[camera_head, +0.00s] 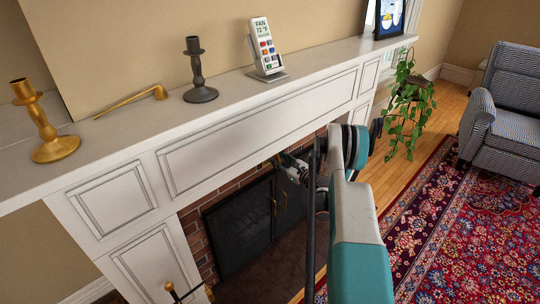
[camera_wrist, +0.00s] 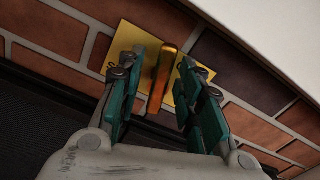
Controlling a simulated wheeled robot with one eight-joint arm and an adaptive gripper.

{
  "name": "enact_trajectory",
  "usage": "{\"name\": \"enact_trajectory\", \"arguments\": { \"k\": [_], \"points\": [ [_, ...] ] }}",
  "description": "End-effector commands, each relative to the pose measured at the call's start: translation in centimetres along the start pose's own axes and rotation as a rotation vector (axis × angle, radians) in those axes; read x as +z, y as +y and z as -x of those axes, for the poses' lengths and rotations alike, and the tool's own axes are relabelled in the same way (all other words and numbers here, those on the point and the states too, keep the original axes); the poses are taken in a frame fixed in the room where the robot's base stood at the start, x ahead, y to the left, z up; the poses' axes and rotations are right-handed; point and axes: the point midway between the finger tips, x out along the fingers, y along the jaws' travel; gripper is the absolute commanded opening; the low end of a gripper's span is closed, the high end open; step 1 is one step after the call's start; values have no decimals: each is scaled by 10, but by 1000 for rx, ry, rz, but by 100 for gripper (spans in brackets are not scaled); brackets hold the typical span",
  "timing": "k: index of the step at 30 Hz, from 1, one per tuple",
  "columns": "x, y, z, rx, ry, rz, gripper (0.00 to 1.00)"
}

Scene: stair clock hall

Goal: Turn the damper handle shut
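The damper handle (camera_wrist: 161,84) is a brass-orange bar on a yellow plate (camera_wrist: 145,38) fixed to the brick face, seen in the wrist view. It stands nearly upright in that picture, tilted slightly. My gripper (camera_wrist: 158,66) is open, with one teal-padded finger on each side of the handle. Narrow gaps show between the handle and the fingers, though contact farther down cannot be told. The fingers partly cover the plate and its lettering. In the head view my gripper (camera_head: 279,163) is at the brick below the mantel, and the handle is mostly hidden there.
A white mantel (camera_head: 225,108) overhangs the bricks close above my gripper. It bears a brass candlestick (camera_head: 50,130), a snuffer (camera_head: 132,101), a dark candlestick (camera_head: 197,75) and a fan remote (camera_head: 265,52). A dark fire screen (camera_head: 240,227) stands below. A plant (camera_head: 408,105) and armchair (camera_head: 505,120) are to the right.

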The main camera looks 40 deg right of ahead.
Motion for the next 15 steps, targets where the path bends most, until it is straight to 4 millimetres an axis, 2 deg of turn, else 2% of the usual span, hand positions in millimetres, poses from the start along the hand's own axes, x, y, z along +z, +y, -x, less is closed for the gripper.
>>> {"name": "enact_trajectory", "arguments": {
  "k": [9,10,14,15],
  "points": [
    [0,-1,1,-1,0,0,33],
    [0,-1,1,-1,0,0,29],
    [0,-1,1,-1,0,0,0],
    [0,-1,1,-1,0,0,0]
  ]
}}
